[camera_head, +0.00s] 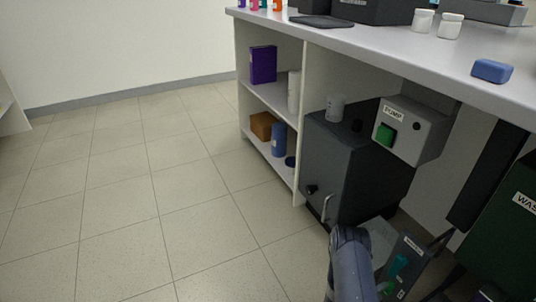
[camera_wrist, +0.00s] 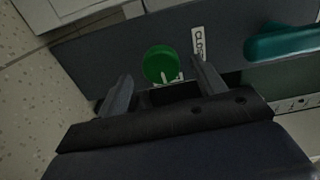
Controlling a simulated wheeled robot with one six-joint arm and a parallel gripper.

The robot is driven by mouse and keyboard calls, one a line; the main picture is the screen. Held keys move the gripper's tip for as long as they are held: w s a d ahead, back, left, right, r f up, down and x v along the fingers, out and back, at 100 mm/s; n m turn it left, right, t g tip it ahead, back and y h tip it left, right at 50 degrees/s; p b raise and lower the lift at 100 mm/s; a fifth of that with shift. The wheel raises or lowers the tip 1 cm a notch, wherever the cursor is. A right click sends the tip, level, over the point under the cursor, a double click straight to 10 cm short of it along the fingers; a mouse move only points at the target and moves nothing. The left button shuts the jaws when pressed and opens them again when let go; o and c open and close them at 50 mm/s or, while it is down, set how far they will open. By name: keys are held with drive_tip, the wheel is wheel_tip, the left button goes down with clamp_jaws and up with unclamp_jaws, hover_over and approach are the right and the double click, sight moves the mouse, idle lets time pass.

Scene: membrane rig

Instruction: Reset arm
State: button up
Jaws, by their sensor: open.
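My gripper (camera_wrist: 163,84) is open in the wrist view, its two dark fingers apart with nothing between them. A round green button (camera_wrist: 160,62) on a dark grey panel (camera_wrist: 100,60) lies just beyond the fingertips. A white label (camera_wrist: 198,42), partly hidden by the right finger, reads "CLO". A teal handle (camera_wrist: 285,42) is on the right of the panel. In the head view my arm (camera_head: 352,265) reaches low in front of the panel (camera_head: 408,252), where the teal handle (camera_head: 400,263) also shows. My fingertips are not clear there.
A white counter (camera_head: 390,45) runs along the right, with a blue block (camera_head: 492,71) and white jars (camera_head: 450,26). The tiled floor (camera_head: 130,200) at left is clear.

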drive_tip(key=shift+w+d+r+n, duration=0.1)
drive_tip(key=shift+w+d+n, duration=0.3)
drive_tip(key=shift+d+n, duration=0.25)
drive_tip(key=shift+m, duration=0.35)
drive_tip(key=v, duration=0.7)
drive_tip(key=shift+m+p, duration=0.3)
drive_tip(key=shift+p, duration=0.1)
drive_tip(key=shift+s+a, duration=0.1)
drive_tip(key=shift+s, duration=0.05)
